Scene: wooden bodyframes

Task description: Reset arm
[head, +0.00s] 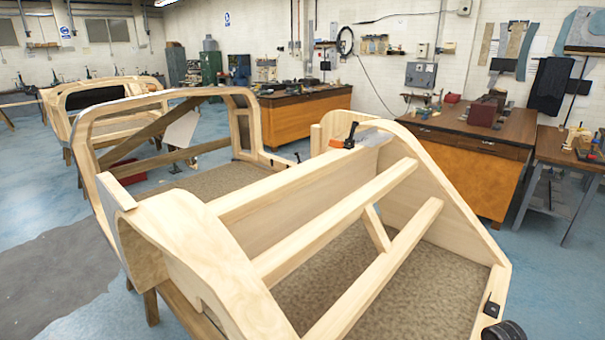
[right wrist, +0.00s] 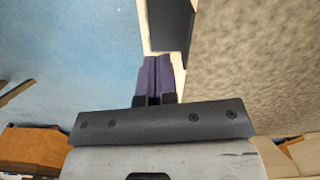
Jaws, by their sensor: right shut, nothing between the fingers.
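My right gripper (right wrist: 157,62) shows in the right wrist view with its two dark purple fingers together and nothing between them. Just beyond the fingertips is a pale wooden rail (right wrist: 146,30) of the bodyframe with a black block (right wrist: 172,22) on it. I cannot tell whether the fingers touch the rail. In the head view the large pale wooden bodyframe (head: 310,195) fills the middle, and a small black piece (head: 491,309) sits on its right front corner. A dark rounded part shows at the bottom right edge. My left gripper is not in view.
An orange and black clamp (head: 345,141) sits on the frame's far cross rail. A speckled floor panel (head: 345,270) lies inside the frame. Wooden workbenches (head: 465,170) stand behind and right. Another bodyframe (head: 100,95) stands at back left. Blue floor is clear at left.

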